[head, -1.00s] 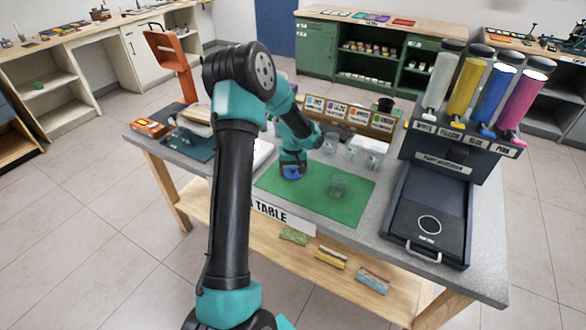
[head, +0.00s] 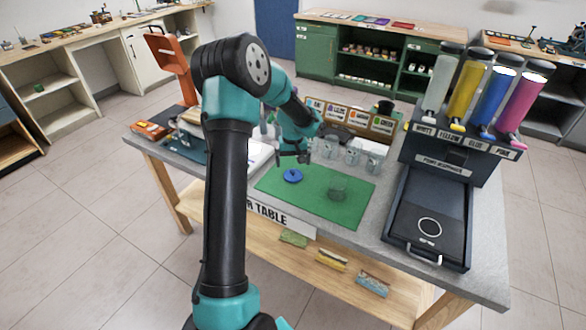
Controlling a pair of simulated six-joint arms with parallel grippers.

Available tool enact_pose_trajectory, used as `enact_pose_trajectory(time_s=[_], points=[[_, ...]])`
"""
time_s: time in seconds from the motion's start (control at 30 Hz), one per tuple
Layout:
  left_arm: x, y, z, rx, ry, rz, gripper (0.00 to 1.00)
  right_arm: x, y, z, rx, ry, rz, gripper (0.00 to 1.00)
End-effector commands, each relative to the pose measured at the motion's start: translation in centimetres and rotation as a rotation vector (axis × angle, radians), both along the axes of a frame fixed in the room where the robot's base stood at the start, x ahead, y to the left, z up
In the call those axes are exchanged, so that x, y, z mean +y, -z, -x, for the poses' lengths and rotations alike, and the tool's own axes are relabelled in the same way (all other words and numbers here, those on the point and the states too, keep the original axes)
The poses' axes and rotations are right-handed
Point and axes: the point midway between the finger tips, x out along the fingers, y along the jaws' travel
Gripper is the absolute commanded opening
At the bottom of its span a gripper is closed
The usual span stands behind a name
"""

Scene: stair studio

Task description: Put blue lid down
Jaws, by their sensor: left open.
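The blue lid (head: 293,176) lies flat on the left part of the green mat (head: 315,201). My left gripper (head: 293,160) is open and empty, a little above and behind the lid, apart from it. A clear jar (head: 337,190) stands on the mat to the right of the lid. My right gripper does not show.
Several clear jars (head: 353,154) stand behind the mat, in front of a wooden rack with labels (head: 352,117). The paint dispenser (head: 440,165) with its coloured tubes and dark tray fills the table's right side. Books and a white sheet (head: 258,153) lie at the left.

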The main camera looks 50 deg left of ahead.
Motion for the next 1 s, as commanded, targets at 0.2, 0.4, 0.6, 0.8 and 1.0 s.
enact_pose_trajectory(time_s=[0.2, 0.4, 0.6, 0.8, 1.0], points=[[0.0, -4.2, -0.1, -0.003, 0.000, -0.001, 1.00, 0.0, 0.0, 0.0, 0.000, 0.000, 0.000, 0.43], [0.0, -6.4, -0.1, -0.002, 0.000, -0.001, 1.00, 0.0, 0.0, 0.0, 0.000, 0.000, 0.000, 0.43], [0.0, -6.9, 0.0, 0.000, 0.000, 0.000, 1.00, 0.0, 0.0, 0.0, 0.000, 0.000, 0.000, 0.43], [0.0, -6.9, 0.0, 0.000, 0.000, 0.000, 1.00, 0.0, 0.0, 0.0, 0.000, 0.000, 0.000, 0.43], [0.0, -6.8, 0.0, 0.000, 0.000, 0.000, 1.00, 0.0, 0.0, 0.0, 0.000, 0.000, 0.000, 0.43]])
